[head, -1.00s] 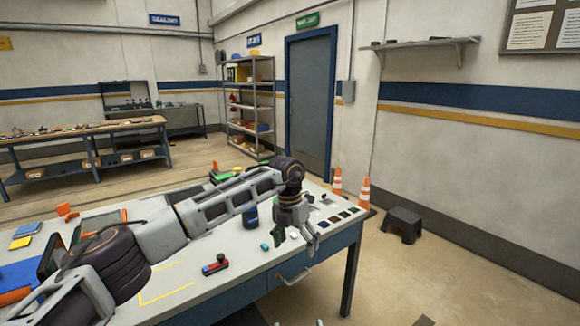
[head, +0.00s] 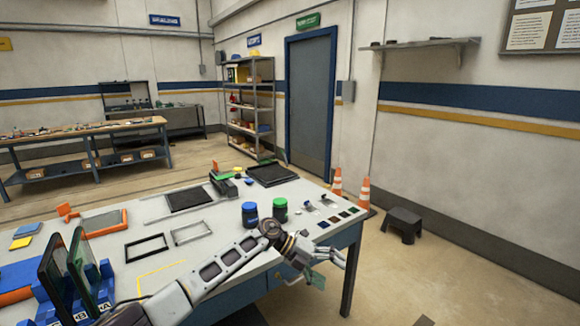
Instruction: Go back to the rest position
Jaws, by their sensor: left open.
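My left arm comes in from the bottom left. My left gripper (head: 330,270) is open, in front of the workbench's right front edge as seen in the head view. A small greenish piece shows beside its fingers; I cannot tell whether it belongs to the gripper. The white workbench (head: 150,208) lies behind and under the arm. My right gripper is not in view.
A blue-lidded jar (head: 249,214) and a green-lidded jar (head: 280,209) stand on the bench near the arm. Dark upright panels (head: 58,275) stand at the left. A black stool (head: 402,224) and orange cones (head: 363,193) are on the floor at right, with clear floor around.

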